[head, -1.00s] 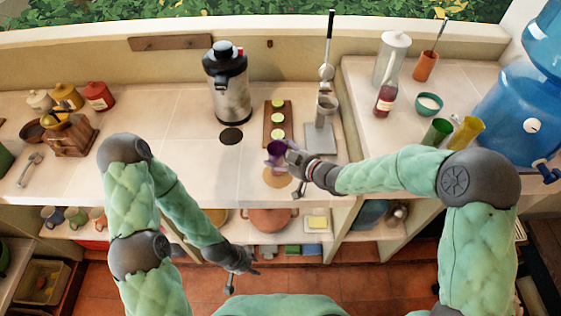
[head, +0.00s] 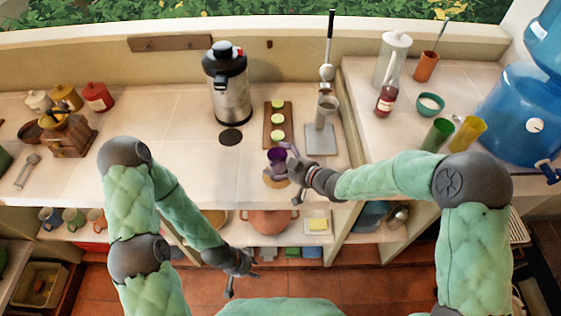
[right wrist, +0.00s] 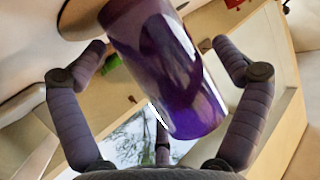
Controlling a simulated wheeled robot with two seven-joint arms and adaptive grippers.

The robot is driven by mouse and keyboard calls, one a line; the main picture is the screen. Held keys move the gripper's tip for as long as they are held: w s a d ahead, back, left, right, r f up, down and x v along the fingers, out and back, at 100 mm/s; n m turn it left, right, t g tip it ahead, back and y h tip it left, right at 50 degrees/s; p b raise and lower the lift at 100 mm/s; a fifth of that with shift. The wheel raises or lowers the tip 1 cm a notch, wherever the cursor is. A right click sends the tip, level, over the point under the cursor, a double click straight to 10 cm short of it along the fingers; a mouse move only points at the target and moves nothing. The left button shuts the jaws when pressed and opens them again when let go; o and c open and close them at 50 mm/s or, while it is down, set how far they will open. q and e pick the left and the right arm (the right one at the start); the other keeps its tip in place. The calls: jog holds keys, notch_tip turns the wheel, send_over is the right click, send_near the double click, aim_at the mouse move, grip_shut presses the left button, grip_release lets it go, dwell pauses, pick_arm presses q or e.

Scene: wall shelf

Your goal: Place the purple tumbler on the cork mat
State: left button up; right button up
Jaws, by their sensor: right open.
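The purple tumbler (head: 276,157) stands at the far edge of the round cork mat (head: 275,182) near the counter's front edge. In the right wrist view, the tumbler (right wrist: 165,70) has its far end against the brown mat (right wrist: 80,18). I cannot tell whether its whole base is on the mat. My right gripper (head: 291,170) is open just right of the tumbler. Its fingers (right wrist: 160,65) are spread on both sides of the tumbler, with visible gaps. My left gripper (head: 243,283) hangs low in front of the counter, empty, its fingers apart.
A dark board with green-topped items (head: 277,125) lies behind the tumbler. A grey stand with a metal cup (head: 321,140) is behind right. A large steel dispenser (head: 229,90) and a dark round mat (head: 230,136) are to the left. The counter left of the cork mat is clear.

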jog(key=shift+r, duration=0.25)
jog(key=p+v, duration=0.3)
jog(key=v, duration=0.9)
